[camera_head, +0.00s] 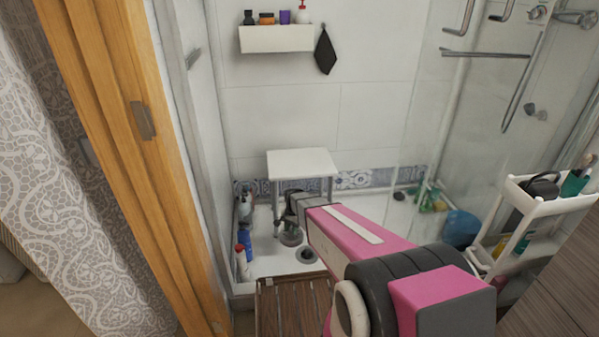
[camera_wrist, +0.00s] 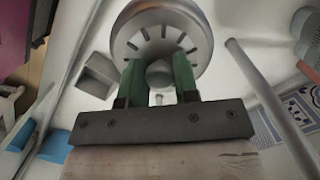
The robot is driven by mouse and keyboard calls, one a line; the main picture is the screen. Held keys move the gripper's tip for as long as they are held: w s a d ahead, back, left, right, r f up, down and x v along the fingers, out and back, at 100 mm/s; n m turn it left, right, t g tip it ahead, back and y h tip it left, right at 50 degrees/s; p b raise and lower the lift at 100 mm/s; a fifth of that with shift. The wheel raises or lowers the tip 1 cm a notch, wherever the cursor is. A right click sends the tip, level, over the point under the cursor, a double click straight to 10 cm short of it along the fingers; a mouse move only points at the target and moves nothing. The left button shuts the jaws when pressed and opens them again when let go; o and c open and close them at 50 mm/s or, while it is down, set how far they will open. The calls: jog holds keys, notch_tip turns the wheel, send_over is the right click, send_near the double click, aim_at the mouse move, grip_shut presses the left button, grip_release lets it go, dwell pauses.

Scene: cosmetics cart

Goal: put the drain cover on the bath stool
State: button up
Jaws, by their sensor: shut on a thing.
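The drain cover (camera_wrist: 160,35) is a round, slotted, metallic disc with a knob in the middle. My gripper (camera_wrist: 159,74) has its two green fingers shut on the knob. In the head view the drain cover (camera_head: 291,239) hangs just below my wrist, low over the shower tray and beside the open drain hole (camera_head: 306,255). The bath stool (camera_head: 301,163) is white with a flat, bare top and thin metal legs. It stands upright against the back wall, behind and above my gripper. My arm hides part of its legs.
Several bottles (camera_head: 243,255) stand along the tray's left side. A slatted wooden mat (camera_head: 290,307) lies in front. A white cart (camera_head: 540,205) and a blue bucket (camera_head: 460,228) are at the right. A glass panel (camera_head: 430,110) borders the right side.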

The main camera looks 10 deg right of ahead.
jog(key=d+r+n, duration=0.3)
jog(key=r, duration=1.8)
jog(key=d+r+n, duration=0.3)
jog(key=r, duration=1.8)
jog(key=w+a+f+m, duration=0.25)
jog(key=w+a, duration=0.25)
jog(key=w, duration=0.4)
jog(key=w+a+f+m, duration=0.25)
jog(key=w+a, duration=0.25)
jog(key=w, duration=0.4)
jog(key=w+a+f+m, duration=0.25)
jog(key=w+a, duration=0.35)
jog(key=w, duration=0.3)
jog(key=shift+w+d+f, duration=1.25)
jog(key=shift+d+f, duration=0.35)
jog(key=shift+f, duration=0.3)
jog(key=shift+w+d+f, duration=1.2)
jog(key=shift+d+f, duration=0.4)
jog(key=shift+f, duration=0.25)
jog(key=shift+w+d+f, duration=1.25)
jog(key=shift+d+f, duration=0.35)
jog(key=shift+f, duration=0.3)
jog(key=shift+f, duration=0.1)
